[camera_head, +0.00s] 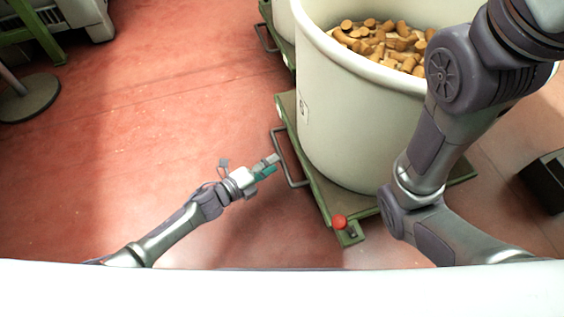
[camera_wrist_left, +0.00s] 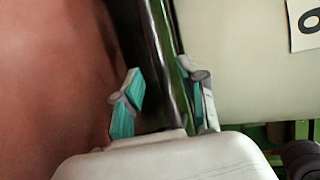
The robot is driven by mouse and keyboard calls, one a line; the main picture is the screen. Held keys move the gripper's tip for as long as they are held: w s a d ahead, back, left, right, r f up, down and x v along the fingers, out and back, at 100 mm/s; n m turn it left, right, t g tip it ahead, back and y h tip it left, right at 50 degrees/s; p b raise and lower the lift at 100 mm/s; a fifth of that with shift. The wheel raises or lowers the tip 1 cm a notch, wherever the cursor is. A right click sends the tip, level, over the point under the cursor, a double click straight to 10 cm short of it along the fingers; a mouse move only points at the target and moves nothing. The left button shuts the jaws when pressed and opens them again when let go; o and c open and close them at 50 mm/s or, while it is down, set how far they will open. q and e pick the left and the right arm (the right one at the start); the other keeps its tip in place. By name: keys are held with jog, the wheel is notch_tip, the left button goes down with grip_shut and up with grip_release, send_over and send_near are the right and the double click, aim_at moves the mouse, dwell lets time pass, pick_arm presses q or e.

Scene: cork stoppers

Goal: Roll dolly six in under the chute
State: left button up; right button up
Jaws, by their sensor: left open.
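A green dolly (camera_head: 318,187) carries a big cream bin (camera_head: 345,150) full of cork stoppers (camera_head: 385,42). The bin's label (camera_head: 303,108) is partly seen in the left wrist view (camera_wrist_left: 308,22), where its number is cut off. A grey metal handle (camera_head: 285,160) sticks out from the dolly's left side. My left gripper (camera_head: 267,166) is open at this handle. In the left wrist view its teal-padded fingers (camera_wrist_left: 163,98) stand on either side of the handle bar (camera_wrist_left: 150,50), not closed on it. My right arm crosses the bin's front right; its gripper is out of view. No chute can be made out.
A red-knobbed lever (camera_head: 340,222) sits at the dolly's near corner. Another dolly with a bin (camera_head: 283,18) stands just behind. A dark box (camera_head: 546,180) lies at the right, and a round stand base (camera_head: 28,98) at the left.

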aim_at(282, 157)
pick_arm(q)
jog(key=b+x, duration=0.1)
jog(key=x, duration=0.2)
jog(key=shift+w+d+f+b, duration=0.1)
jog(key=shift+w+d+b, duration=0.2)
jog(key=shift+w+d, duration=0.2)
jog(key=shift+d, duration=0.05)
grip_shut()
